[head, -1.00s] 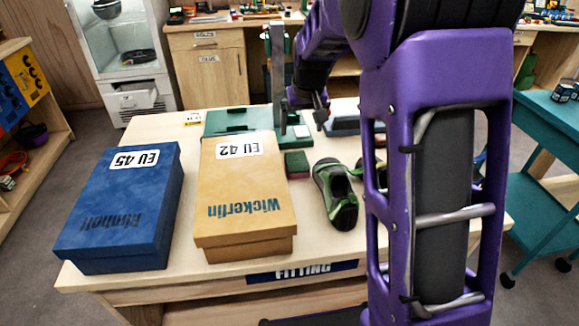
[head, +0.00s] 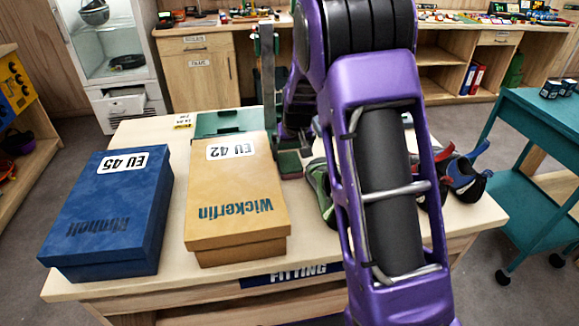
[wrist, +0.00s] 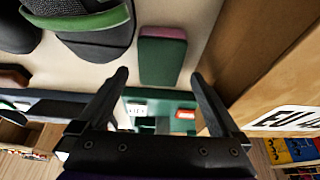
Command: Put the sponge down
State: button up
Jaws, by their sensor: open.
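The sponge (head: 290,164) is a small green block with a pinkish-red layer. It lies on the pale wooden table just right of the tan shoe box. In the wrist view the sponge (wrist: 162,56) sits ahead of and between the fingertips, with no visible contact. My gripper (wrist: 160,78) is open and empty. In the head view my gripper (head: 298,142) is low over the table by the sponge, partly hidden by my own purple arm.
The tan box (head: 235,200) and blue box (head: 112,215) stand to the left. A green-black shoe (head: 320,188) is close to the right, partly behind my arm. More climbing shoes (head: 462,178) lie farther right. A green case (head: 225,122) lies behind.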

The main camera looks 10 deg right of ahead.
aim_at(290, 162)
jog(key=x, duration=0.4)
jog(key=shift+w+f, duration=0.1)
jog(key=shift+f, duration=0.25)
jog(key=shift+f+b, duration=0.2)
jog(key=shift+b, duration=0.3)
jog(key=c, duration=1.3)
